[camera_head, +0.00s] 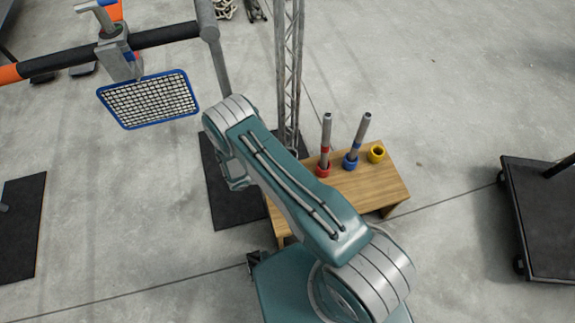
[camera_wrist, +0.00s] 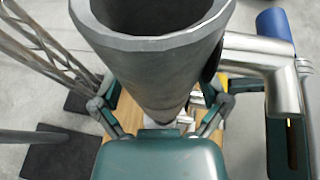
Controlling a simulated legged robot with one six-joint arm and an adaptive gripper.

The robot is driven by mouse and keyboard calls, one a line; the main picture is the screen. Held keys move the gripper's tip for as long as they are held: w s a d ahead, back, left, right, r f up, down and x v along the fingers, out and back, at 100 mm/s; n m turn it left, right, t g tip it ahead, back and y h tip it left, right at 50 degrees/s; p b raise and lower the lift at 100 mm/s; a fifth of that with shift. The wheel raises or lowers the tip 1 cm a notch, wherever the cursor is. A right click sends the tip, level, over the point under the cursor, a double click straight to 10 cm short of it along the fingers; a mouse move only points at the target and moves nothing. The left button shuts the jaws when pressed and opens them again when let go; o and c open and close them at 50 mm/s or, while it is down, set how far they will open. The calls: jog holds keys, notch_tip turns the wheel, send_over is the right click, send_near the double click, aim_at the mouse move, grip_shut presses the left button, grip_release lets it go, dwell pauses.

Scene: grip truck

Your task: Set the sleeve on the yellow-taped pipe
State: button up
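A grey hollow tube (camera_wrist: 150,62) fills the upper middle of the wrist view, its open end toward the camera. My gripper (camera_wrist: 160,100) has a finger on each side of it and appears shut on it; the contact is hidden behind the tube. No yellow tape shows on its visible part. In the head view my arm hides the gripper and tube. A yellow collar (camera_head: 376,153) stands on the wooden table with an open top and no pipe in it. A red-taped pipe (camera_head: 326,132) and a blue-taped pipe (camera_head: 360,132) stand left of it in matching collars.
The wooden table (camera_head: 385,185) is beyond my arm; its right end is bare. A metal truss (camera_head: 289,70) rises behind it from a black mat (camera_head: 225,190). A blue-framed mesh panel (camera_head: 150,100) hangs at the left. A dark platform (camera_head: 545,220) stands at the right.

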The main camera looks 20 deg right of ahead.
dwell(0.3)
jog(key=v, duration=1.2)
jog(key=d+r+m+g+y, duration=0.15)
jog(key=r+m, duration=0.25)
jog(key=r, duration=0.6)
jog(key=d+r+m+g+y, duration=0.1)
jog(key=d+r+m+y, duration=0.2)
jog(key=r, duration=0.7)
jog(key=d+r+m+g+y, duration=0.15)
jog(key=r+m, duration=0.25)
jog(key=r, duration=0.5)
jog(key=s+d+r+m+t+y, duration=0.2)
jog(key=s+r+m+t+y, duration=0.1)
jog(key=s+r, duration=0.5)
jog(key=s+d+r+m+t+y, duration=0.3)
jog(key=s+r+m, duration=0.3)
jog(key=s+r, duration=0.3)
jog(key=shift+s+r+t+y, duration=0.25)
jog(key=shift+s+t+y, duration=0.25)
jog(key=shift+s+y, duration=0.3)
